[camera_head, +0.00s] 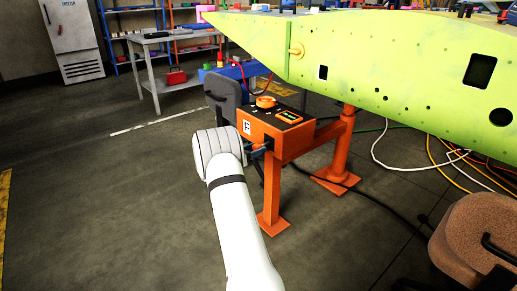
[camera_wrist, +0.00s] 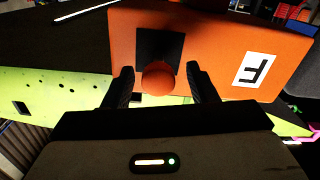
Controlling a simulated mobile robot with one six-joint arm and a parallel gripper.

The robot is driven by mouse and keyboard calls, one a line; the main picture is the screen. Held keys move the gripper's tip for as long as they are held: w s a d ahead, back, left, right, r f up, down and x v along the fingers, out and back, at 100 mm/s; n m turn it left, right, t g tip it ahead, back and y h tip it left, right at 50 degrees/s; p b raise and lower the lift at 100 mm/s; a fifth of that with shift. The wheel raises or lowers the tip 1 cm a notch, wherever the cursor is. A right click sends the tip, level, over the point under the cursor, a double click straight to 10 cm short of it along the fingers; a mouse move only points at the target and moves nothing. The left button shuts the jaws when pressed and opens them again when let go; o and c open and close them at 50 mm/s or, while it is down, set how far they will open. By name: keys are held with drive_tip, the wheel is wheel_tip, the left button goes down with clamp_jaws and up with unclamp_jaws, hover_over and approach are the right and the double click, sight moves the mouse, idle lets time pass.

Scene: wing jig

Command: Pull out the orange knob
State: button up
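A round orange knob (camera_wrist: 158,78) sticks out from a black plate (camera_wrist: 160,43) on the front face of an orange box, in the wrist view. My gripper (camera_wrist: 161,80) is open, with one dark finger on each side of the knob and a visible gap on both sides. In the head view, my gripper (camera_head: 258,149) is at the front face of the orange box (camera_head: 262,127), mostly hidden behind my white wrist. The knob on that face cannot be made out there.
The box stands on orange posts (camera_head: 272,196) and has a round orange part (camera_head: 265,101) on top. A large green wing panel (camera_head: 400,70) hangs behind at right. A brown chair (camera_head: 465,235) stands front right, and cables cross the floor. Floor at left is clear.

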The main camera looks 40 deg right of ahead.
drive_tip(key=a+p, duration=0.2)
drive_tip(key=a, duration=0.5)
drive_tip(key=shift+a+p, duration=0.3)
drive_tip(key=shift+a, duration=0.05)
